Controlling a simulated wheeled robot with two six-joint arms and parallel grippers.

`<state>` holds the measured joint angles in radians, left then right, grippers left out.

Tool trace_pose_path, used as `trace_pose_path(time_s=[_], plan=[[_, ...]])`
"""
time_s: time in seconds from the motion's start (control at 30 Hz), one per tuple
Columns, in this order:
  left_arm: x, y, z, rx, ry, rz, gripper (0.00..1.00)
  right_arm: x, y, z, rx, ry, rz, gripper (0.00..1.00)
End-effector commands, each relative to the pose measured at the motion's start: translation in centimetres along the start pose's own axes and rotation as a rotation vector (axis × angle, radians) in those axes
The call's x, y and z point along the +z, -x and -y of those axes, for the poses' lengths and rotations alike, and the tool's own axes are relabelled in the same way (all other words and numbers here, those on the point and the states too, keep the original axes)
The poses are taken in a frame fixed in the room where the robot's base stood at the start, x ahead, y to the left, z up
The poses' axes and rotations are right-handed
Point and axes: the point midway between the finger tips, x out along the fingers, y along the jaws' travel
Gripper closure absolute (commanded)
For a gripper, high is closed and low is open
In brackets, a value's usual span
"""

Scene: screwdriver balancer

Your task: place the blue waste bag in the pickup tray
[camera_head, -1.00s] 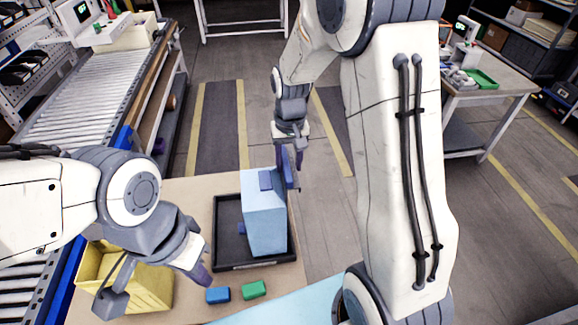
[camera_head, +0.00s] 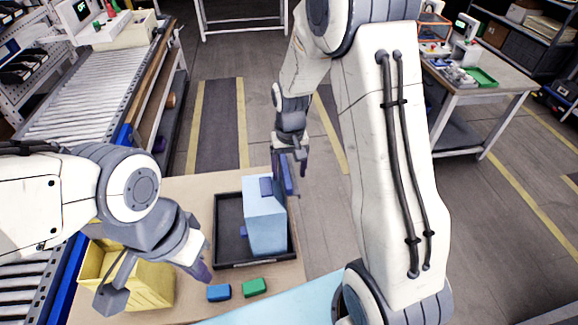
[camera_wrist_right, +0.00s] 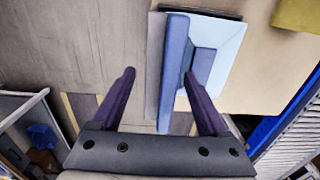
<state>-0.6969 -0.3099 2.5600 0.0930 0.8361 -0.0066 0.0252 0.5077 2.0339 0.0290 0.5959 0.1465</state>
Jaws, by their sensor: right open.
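The blue waste bag appears as a light blue box-like body (camera_head: 265,225) with darker blue parts. It stands upright inside the black pickup tray (camera_head: 220,265). In the right wrist view the light blue body (camera_wrist_right: 228,42) has a long blue slab (camera_wrist_right: 175,65) along its side. My right gripper (camera_head: 290,162) is open at the bag's far end. In the wrist view its fingers (camera_wrist_right: 160,100) are spread to either side of the slab's near end; contact cannot be told. My left gripper (camera_head: 158,285) is open and empty by the yellow bin.
A yellow bin (camera_head: 145,285) stands at the left of the table. A small blue block (camera_head: 219,292) and a green block (camera_head: 254,287) lie in front of the tray. A roller conveyor (camera_head: 85,85) runs at the left. Open floor lies beyond the table.

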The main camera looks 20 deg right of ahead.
Motion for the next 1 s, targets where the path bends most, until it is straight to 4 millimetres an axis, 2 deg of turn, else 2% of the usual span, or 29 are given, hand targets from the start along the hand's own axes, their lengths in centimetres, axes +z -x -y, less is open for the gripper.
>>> trace_pose_path(time_s=[0.07, 0.17, 0.5, 0.63, 0.9, 1.0], plan=[[0.0, 0.4, 0.0, 0.0, 0.0, 0.0, 1.0, 0.0, 0.6, 0.0, 0.0, 0.0, -0.001, 0.23], [0.0, -0.3, 0.0, 0.0, 0.0, 0.0, 1.0, -0.2, 1.5, 0.0, -0.001, 0.0, -0.006, 0.23], [0.1, -1.8, 0.1, 0.0, 0.003, 0.0, 1.0, -0.1, 8.6, 0.0, -0.001, -0.001, -0.007, 0.23], [0.1, -2.1, 0.1, 0.0, 0.003, 0.0, 1.0, -0.1, 10.7, 0.0, -0.001, -0.001, -0.006, 0.23], [0.1, -2.2, 0.2, 0.0, 0.004, 0.0, 1.0, 0.0, 12.3, 0.0, 0.0, 0.001, 0.0, 0.23], [0.1, -2.2, 0.2, 0.0, 0.004, 0.0, 1.0, 1.2, 12.5, 1.4, -0.004, 0.045, -0.002, 0.23]])
